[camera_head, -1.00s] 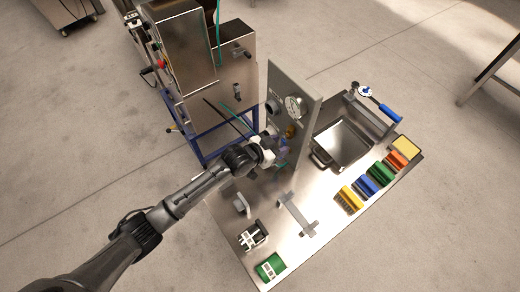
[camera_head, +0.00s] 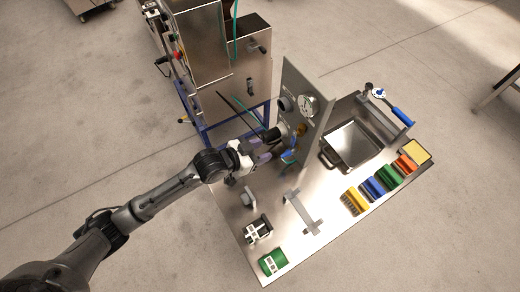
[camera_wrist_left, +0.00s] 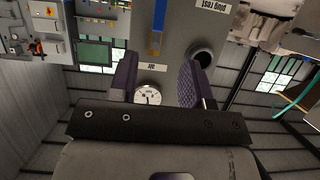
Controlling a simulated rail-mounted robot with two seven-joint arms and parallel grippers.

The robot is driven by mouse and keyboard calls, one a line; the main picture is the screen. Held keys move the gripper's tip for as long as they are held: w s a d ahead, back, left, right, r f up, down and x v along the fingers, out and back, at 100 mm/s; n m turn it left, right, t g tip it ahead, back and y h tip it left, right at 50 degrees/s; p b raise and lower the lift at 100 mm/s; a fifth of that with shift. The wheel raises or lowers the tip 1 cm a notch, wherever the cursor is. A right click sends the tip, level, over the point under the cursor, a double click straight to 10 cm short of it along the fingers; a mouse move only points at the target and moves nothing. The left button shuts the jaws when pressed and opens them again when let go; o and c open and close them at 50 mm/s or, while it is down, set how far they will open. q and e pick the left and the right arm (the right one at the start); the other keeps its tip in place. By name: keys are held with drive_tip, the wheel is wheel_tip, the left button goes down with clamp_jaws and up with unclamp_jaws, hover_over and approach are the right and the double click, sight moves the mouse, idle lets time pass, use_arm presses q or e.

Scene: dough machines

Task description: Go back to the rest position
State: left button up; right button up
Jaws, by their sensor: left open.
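My left gripper (camera_head: 264,152) is open, with its purple-padded fingers in front of the upright grey panel (camera_head: 308,90) on the steel table (camera_head: 235,222). I see nothing held between the fingers. In the left wrist view the open fingers (camera_wrist_left: 158,80) point toward the panel (camera_wrist_left: 180,22), with a gap between them. A blue part (camera_wrist_left: 157,40) on the panel and a white gauge (camera_wrist_left: 150,96) show between the fingers. A dark round port (camera_wrist_left: 203,57) lies beside the right-hand finger. My right gripper is in neither view.
A steel machine on a blue frame (camera_head: 206,135) stands behind the arm. Open floor (camera_head: 90,150) lies left of the table.

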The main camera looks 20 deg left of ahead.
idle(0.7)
use_arm(q)
drive_tip(key=s+a+r+n+g+y, duration=0.1)
drive_tip(key=s+a+r+g+y, duration=0.15)
drive_tip(key=s+a+y, duration=0.45)
drive_tip(key=s+d+f+n+g, duration=0.15)
drive_tip(key=s+f, duration=0.25)
drive_tip(key=s, duration=0.4)
drive_tip(key=s+f+n+g, duration=0.1)
drive_tip(key=s+f+g, duration=0.15)
drive_tip(key=s, duration=0.55)
drive_tip(key=s+f+n+g, duration=0.1)
drive_tip(key=s+f+n, duration=0.1)
drive_tip(key=s+f, duration=0.35)
wheel_tip(320, 180, up, 26)
drive_tip(key=s+p, duration=0.1)
drive_tip(key=p, duration=2.3)
drive_tip(key=shift+p, duration=0.3)
drive_tip(key=shift+d, duration=0.1)
